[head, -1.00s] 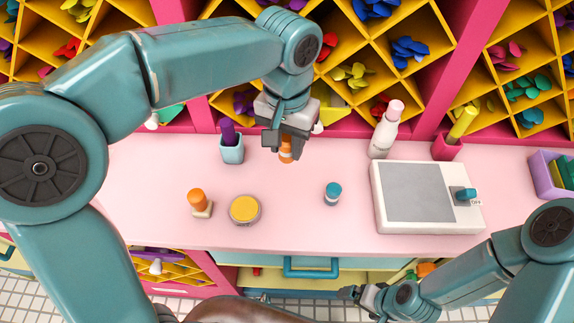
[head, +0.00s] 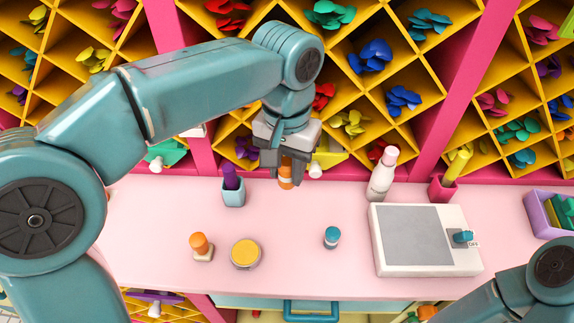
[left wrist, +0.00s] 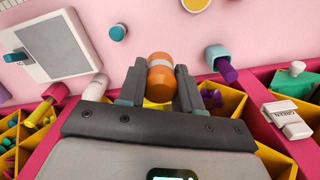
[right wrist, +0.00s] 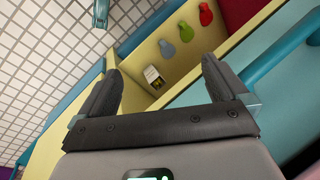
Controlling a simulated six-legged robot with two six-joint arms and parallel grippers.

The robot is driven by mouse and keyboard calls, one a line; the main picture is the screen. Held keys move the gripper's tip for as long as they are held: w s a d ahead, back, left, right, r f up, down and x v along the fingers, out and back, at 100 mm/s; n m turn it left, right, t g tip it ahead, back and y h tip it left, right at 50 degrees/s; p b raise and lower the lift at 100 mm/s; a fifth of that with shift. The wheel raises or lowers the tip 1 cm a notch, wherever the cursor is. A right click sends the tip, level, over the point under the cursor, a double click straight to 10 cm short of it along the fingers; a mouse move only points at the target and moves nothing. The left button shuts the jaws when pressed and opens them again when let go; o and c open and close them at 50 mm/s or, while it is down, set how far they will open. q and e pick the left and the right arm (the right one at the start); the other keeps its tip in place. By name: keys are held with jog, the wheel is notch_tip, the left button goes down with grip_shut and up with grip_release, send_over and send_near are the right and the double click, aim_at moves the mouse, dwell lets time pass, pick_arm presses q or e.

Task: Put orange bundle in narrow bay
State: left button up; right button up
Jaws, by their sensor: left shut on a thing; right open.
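The orange bundle (head: 285,176), a short orange roll with a pale band, is between the fingers of my left gripper (head: 286,172), which is shut on it. In the left wrist view the bundle (left wrist: 160,77) sits across the fingertips of the left gripper (left wrist: 160,88). It is held above the back of the pink counter, in front of the yellow diamond-shaped bays (head: 352,92). I cannot tell which bay is the narrow one. My right gripper (right wrist: 160,85) is open and empty in the right wrist view, in front of a yellow compartment beside a blue panel.
On the pink counter (head: 140,225) stand a purple stick in a blue cup (head: 233,192), an orange-topped stamp (head: 200,247), a yellow-topped tin (head: 245,254), a blue-capped jar (head: 331,237), a pink-capped bottle (head: 382,177) and a scale (head: 420,240).

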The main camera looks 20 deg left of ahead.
pick_arm(q)
notch_tip(320, 180, up, 3)
jog(key=shift+f+p, duration=0.1)
jog(key=shift+p, duration=0.95)
